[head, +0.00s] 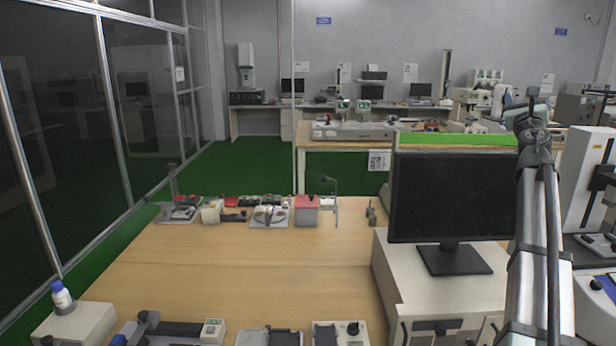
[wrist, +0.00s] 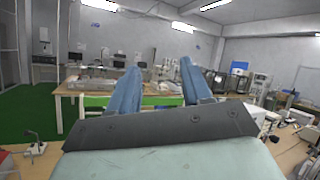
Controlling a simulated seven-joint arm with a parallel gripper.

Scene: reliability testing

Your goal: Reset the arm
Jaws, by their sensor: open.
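My gripper (wrist: 160,66) shows in the wrist view as two blue fingers standing well apart, with nothing between them. It is open and points out level across the room, away from the tabletop. In the head view my arm rises along the right side, in front of the bench with the monitor. Its upper end is raised above the monitor's top edge. The fingers cannot be made out in the head view.
A black monitor (head: 452,197) stands on a white cabinet (head: 440,295) just left of my arm. A white instrument (head: 588,165) stands to its right. Several small devices line the wooden table (head: 240,262), whose middle is clear. A bottle (head: 62,296) stands front left.

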